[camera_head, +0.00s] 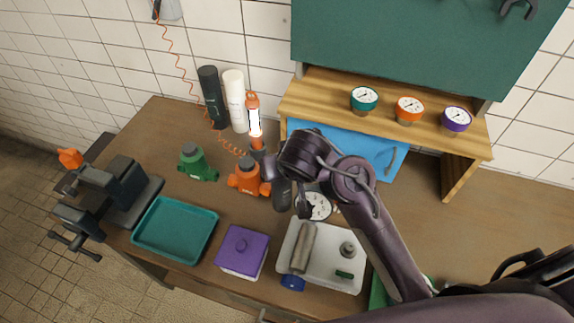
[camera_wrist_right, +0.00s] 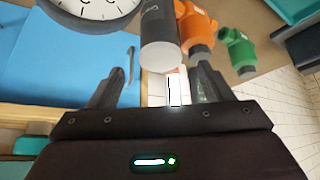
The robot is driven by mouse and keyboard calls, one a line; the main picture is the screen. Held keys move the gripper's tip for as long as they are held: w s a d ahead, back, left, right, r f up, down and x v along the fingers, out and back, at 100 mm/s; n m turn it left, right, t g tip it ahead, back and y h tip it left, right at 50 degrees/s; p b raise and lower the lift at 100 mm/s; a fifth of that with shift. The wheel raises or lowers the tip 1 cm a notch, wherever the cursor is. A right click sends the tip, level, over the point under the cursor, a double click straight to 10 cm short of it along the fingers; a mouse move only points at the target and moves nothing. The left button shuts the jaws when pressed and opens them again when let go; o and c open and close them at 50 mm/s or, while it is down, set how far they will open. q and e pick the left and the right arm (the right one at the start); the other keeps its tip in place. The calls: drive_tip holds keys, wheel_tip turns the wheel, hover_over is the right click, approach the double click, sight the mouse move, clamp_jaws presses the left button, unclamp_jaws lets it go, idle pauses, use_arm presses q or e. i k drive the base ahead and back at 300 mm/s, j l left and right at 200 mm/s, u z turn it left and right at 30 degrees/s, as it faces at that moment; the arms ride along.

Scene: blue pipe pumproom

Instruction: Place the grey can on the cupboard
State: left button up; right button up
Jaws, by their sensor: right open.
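The grey can (camera_wrist_right: 160,42) is a dark cylinder with a lighter grey end, seen ahead of and between the fingers in the right wrist view. In the head view the can (camera_head: 282,195) is on the workbench, just below my right gripper (camera_head: 271,167) and partly close to the arm. My right gripper (camera_wrist_right: 155,74) is open, and its fingers do not visibly touch the can. The cupboard (camera_head: 350,145) has a blue door with a handle and a wooden top; its blue door (camera_wrist_right: 70,62) fills the left of the wrist view. My left gripper is not seen.
Gauges, including an orange one (camera_head: 409,108), stand on the cupboard's wooden top. A teal tray (camera_head: 150,251), purple box (camera_head: 241,268) and white tray (camera_head: 320,281) line the front.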

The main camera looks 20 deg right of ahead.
sight(411, 174)
drive_tip(key=k+j, duration=0.2)
drive_tip(key=k, duration=0.3)
drive_tip(key=k+j, duration=0.2)
drive_tip(key=k, duration=0.25)
